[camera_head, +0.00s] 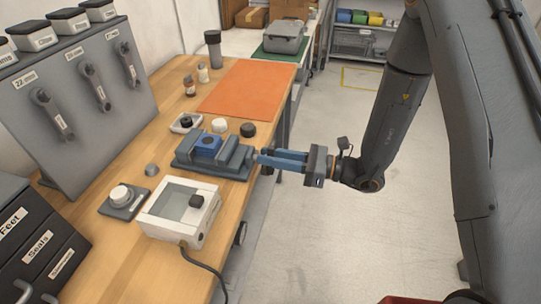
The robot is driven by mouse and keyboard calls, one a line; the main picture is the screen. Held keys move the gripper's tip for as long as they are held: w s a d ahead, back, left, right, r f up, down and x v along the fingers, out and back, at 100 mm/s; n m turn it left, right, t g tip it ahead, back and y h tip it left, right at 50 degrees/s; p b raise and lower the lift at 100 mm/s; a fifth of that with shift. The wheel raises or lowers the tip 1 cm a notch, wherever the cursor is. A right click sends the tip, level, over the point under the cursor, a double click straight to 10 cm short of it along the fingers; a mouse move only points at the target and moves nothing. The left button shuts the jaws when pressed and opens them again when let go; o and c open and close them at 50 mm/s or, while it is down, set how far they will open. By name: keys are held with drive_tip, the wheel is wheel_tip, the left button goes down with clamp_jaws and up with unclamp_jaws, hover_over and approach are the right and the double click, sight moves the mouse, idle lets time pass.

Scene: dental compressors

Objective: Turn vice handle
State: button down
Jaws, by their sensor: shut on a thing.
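A grey-blue vice (237,158) sits at the right edge of the wooden bench. A blue block (208,144) sits between its jaws. My gripper (262,159) reaches in from the right, level with the vice, with its long blue fingers pointing left. The fingertips are shut at the vice's right end, where the handle is. The fingers mostly hide the handle, so its angle cannot be told.
A white device (180,211) with a screen and cable stands in front of the vice. Small dark and white round parts lie behind it, near an orange mat (247,88). A tool panel (80,100) and labelled drawers (35,240) stand at left. The floor right of the bench is clear.

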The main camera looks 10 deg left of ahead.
drive_tip(key=m, duration=0.3)
drive_tip(key=m+p, duration=0.1)
drive_tip(key=m, duration=0.1)
drive_tip(key=shift+w+f+m, duration=0.15)
drive_tip(key=shift+w+m, duration=0.1)
drive_tip(key=shift+m, duration=0.05)
drive_tip(key=m, duration=0.2)
drive_tip(key=m+p, duration=0.1)
drive_tip(key=m, duration=0.2)
drive_tip(key=shift+w+f, duration=0.15)
drive_tip(key=shift+f, duration=0.05)
drive_tip(key=shift+m, duration=0.5)
idle(0.8)
drive_tip(key=c, duration=1.7)
unclamp_jaws()
drive_tip(key=shift+s+d+b, duration=0.15)
drive_tip(key=shift+d+b, duration=0.45)
drive_tip(key=shift+d, duration=1.4)
drive_tip(key=shift+s+d+b, duration=0.1)
drive_tip(key=shift+d+b, duration=0.5)
drive_tip(key=shift+d, duration=1.35)
